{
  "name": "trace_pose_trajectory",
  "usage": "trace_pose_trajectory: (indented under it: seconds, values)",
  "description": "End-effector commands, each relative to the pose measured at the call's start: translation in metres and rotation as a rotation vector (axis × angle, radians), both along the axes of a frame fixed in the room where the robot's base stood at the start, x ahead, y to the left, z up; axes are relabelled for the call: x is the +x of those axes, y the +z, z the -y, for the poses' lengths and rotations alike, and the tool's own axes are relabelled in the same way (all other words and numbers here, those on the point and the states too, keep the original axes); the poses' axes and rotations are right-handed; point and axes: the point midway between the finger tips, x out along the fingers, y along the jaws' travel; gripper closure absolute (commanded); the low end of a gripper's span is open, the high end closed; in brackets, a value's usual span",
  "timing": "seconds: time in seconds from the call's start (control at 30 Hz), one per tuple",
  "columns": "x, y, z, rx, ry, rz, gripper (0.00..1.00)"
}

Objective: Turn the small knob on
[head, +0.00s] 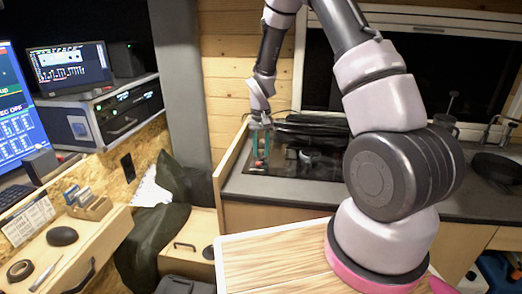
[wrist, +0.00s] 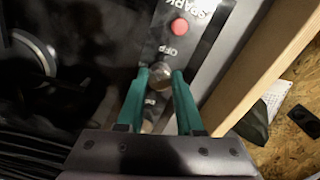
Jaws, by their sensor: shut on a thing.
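The small knob (wrist: 160,76) is a short metallic knob on the stove's control panel, beside the OFF marking, in the wrist view. My gripper (wrist: 161,80) has two green fingers, one on each side of the knob, and is shut on it. A second metallic knob (wrist: 148,125) is partly hidden between the fingers, closer to the gripper's base. In the head view my gripper (head: 262,158) reaches down at the left edge of the black stove (head: 300,170); the knob cannot be made out there.
A red button (wrist: 180,27) marked SPARK is on the same panel. A wooden side board (head: 234,158) rises just left of the stove. A black pan (head: 497,166) lies on the counter at right. A wooden tabletop (head: 275,262) is in front.

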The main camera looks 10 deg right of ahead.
Motion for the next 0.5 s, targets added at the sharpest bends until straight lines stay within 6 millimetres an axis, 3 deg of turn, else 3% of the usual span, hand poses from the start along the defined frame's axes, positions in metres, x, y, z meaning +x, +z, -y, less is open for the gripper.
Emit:
trace_pose_trajectory:
  seconds: [0.5]
  values:
    - [0.0005, 0.0005, -0.0005, 0.0, 0.447, 0.001, 1.0]
